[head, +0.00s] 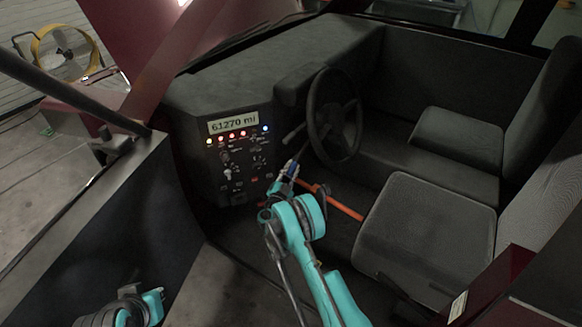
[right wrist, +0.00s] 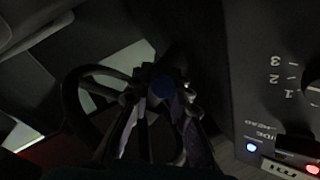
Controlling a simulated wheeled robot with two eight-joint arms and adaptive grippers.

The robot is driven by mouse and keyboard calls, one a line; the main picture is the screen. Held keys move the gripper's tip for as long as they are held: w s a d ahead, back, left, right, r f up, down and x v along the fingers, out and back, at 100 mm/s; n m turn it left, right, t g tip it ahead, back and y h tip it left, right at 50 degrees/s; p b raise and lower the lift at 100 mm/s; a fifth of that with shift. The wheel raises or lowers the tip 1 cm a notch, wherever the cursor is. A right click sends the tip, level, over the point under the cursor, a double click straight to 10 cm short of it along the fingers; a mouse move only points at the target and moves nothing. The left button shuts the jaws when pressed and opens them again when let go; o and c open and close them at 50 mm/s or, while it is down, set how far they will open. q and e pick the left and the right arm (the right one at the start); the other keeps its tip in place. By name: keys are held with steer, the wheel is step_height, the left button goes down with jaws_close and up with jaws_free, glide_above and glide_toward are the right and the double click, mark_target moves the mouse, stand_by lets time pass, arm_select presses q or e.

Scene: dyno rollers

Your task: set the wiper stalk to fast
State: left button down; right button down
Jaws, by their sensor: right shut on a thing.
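My right gripper (head: 292,168) is at the steering column, just left of and below the black steering wheel (head: 334,116). In the right wrist view its fingers (right wrist: 162,100) are closed around a dark stalk with a round blue end (right wrist: 162,87). I take this as the wiper stalk; most of it is hidden by the fingers. Another dark stalk (head: 293,135) sticks out left of the wheel, clear of the gripper. The stalk's setting cannot be read.
The instrument panel (head: 237,165) with switches, lit lamps and a mileage display (head: 233,122) stands left of my right gripper. An orange lever (head: 342,207) lies low to the right of my gripper, before the grey seat (head: 425,228). The dark door (head: 100,220) is at left.

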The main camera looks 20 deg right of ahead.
steer(key=shift+w+d+f+t+h, duration=0.15)
steer(key=shift+f+t+h, duration=0.2)
steer(key=shift+f, duration=0.2)
steer(key=c, duration=1.4)
jaws_free()
steer(key=v, duration=0.7)
steer(key=shift+s, duration=0.2)
